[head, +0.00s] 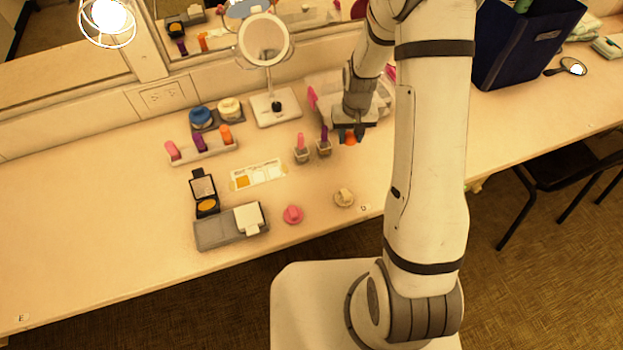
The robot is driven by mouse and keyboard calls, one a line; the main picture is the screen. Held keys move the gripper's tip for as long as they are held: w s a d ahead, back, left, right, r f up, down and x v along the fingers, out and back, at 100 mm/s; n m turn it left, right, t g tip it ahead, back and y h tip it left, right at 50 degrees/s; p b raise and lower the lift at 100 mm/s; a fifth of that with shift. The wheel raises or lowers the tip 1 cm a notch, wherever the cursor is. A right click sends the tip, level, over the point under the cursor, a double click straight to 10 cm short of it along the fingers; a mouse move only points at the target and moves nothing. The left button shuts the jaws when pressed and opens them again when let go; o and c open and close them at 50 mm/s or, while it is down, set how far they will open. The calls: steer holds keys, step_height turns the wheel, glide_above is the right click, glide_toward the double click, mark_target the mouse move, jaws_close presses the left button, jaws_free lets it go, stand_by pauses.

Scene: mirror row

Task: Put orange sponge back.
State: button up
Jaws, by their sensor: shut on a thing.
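My gripper (350,131) points down over the right part of the counter, shut on a small orange thing (349,140) that looks like the orange sponge. Only its lower part shows between the fingers. Just left of it stand two small grey holders, one with a purple piece (324,133) and one with a pink piece (301,141). A rack (210,154) further left bears a pink, a purple and an orange stick. Whether the orange sponge touches the counter, I cannot tell.
A round mirror (265,40) stands behind, beside a clear bin (318,86) partly hidden by my arm. In front lie a pink round piece (292,214), a beige one (344,197), an open compact (204,190) and a grey case (215,233). The counter's left (90,220) is clear.

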steer(key=shift+d, duration=0.1)
steer(key=shift+a+b, duration=0.35)
steer(key=shift+b, duration=0.2)
steer(key=s+a+r+n+b, duration=0.2)
steer(key=s+a+n+b, duration=0.1)
steer(key=a+b, duration=0.25)
steer(key=r+n+b, duration=0.2)
steer(key=n+b, duration=0.1)
steer(key=b, duration=0.1)
glide_above(311, 186)
step_height(311, 186, down, 10)
steer(key=shift+r, duration=0.1)
steer(key=shift+f+b, duration=0.3)
steer(key=o, duration=0.9)
steer(key=shift+r, duration=0.1)
